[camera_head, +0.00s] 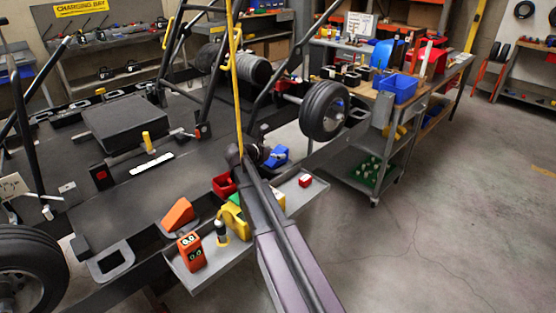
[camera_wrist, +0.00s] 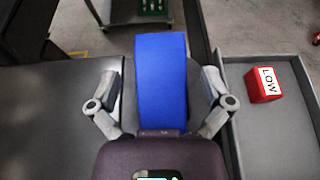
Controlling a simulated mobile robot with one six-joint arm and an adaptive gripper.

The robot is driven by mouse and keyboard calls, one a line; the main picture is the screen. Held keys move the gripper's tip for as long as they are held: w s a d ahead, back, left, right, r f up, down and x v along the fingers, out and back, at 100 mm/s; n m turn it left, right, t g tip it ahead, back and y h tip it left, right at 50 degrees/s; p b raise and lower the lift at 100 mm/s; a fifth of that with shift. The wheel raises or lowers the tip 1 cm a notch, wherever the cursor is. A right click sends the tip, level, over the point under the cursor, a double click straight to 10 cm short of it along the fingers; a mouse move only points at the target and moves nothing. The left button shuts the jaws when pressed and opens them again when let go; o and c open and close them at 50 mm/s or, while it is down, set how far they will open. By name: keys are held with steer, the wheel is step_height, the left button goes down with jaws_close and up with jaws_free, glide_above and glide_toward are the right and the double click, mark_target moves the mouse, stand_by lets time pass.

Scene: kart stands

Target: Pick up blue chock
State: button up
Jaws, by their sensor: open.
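The blue chock (camera_head: 278,156) lies on the dark surface by the near side of the kart, just beyond my gripper (camera_head: 262,155) in the head view. In the wrist view the blue chock (camera_wrist: 162,85) stretches up the picture from the palm, between the two spread fingers of my gripper (camera_wrist: 161,88). Gaps show between it and both fingers. My gripper is open and holds nothing. The chock's near end is hidden behind my gripper's body in the wrist view.
A red block marked LOW (camera_wrist: 265,84) sits in the grey tray (camera_wrist: 285,135) right of the chock. The tray also holds an orange meter (camera_head: 191,251). An orange chock (camera_head: 178,214) lies left. A kart wheel (camera_head: 324,110) stands beyond. Floor at right is clear.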

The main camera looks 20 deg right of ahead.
steer(key=shift+x, duration=1.05)
steer(key=c, duration=1.2)
